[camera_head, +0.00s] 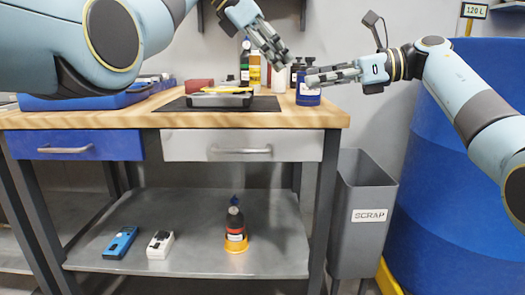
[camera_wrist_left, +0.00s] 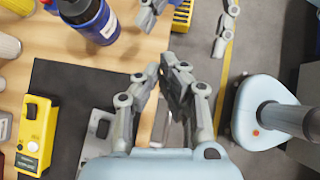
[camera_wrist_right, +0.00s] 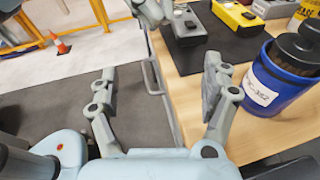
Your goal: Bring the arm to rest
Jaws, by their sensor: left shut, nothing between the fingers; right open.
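My left arm comes in from the left in the head view, bent high over the workbench. Its gripper (camera_head: 281,58) points down to the right above the bench and is shut with nothing held. In the left wrist view its fingers (camera_wrist_left: 161,75) sit close together over the bench edge. My right arm comes in from the right. Its gripper (camera_head: 312,79) points left near the bench's right end, close to the left gripper, with a small apparent gap. In the right wrist view its fingers (camera_wrist_right: 160,72) are wide apart and empty, over the bench's front edge.
A grey scrap bin (camera_head: 362,205) and a blue barrel (camera_head: 455,180) stand right. The lower shelf holds small devices and a bottle (camera_head: 235,225).

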